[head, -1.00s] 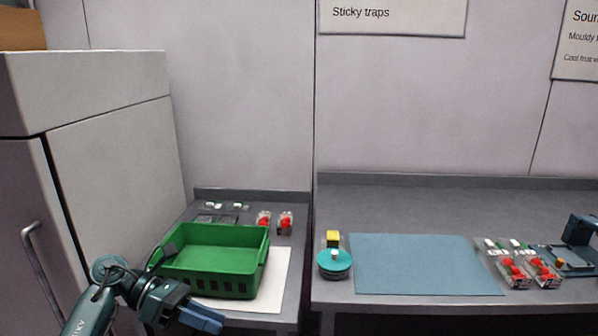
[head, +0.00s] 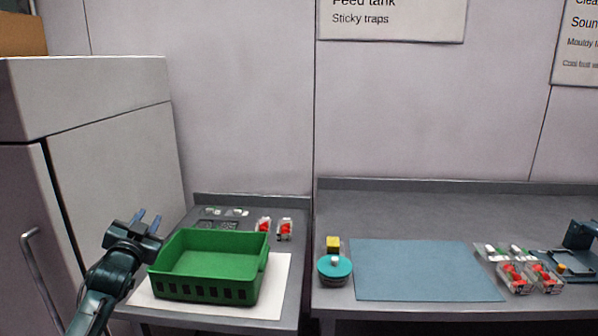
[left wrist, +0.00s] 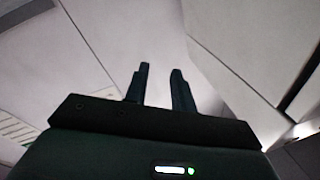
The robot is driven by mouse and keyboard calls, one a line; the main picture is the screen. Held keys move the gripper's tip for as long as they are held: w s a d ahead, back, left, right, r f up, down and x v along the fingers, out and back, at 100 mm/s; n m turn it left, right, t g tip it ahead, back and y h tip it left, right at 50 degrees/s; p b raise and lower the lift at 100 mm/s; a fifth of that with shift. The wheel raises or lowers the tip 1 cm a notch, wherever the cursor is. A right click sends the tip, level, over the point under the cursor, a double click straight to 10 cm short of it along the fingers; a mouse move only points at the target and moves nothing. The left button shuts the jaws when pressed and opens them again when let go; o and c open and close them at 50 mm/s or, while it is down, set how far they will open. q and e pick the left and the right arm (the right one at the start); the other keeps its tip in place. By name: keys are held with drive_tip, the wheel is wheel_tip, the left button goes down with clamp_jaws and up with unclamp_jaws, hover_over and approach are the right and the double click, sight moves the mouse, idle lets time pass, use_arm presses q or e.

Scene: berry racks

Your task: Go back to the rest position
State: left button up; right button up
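My left gripper (head: 147,217) is raised at the left, beside the left rim of the green crate (head: 208,291), with its fingers pointing up. In the left wrist view its two fingers (left wrist: 158,86) stand apart with nothing between them. The green crate looks empty and sits on a white sheet (head: 277,290) on the left table. My right gripper is not in view.
A tall grey cabinet (head: 110,130) stands close to my left arm. Punnets with red fruit (head: 285,230) lie behind the crate.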

use_arm(q)
drive_tip(key=s+d+f+g+h, duration=0.1)
drive_tip(key=s+d+f+g, duration=0.2)
drive_tip(key=s+d+f, duration=0.6)
drive_tip(key=s+d+f+g+h, duration=0.2)
drive_tip(key=s+f, duration=0.5)
drive_tip(key=f, duration=0.7)
drive_tip(key=s+d+f+g, duration=0.1)
drive_tip(key=s+d+f, duration=0.1)
drive_tip(key=s, duration=0.6)
drive_tip(key=s+d+f+n+g+h, duration=0.1)
drive_tip(key=s+d+f, duration=0.1)
drive_tip(key=s+d, duration=0.2)
drive_tip(key=s+d+f+g+h, duration=0.1)
drive_tip(key=s+d, duration=0.3)
drive_tip(key=s, duration=0.7)
drive_tip(key=shift+s+f+n, duration=0.3)
drive_tip(key=shift+f, duration=0.3)
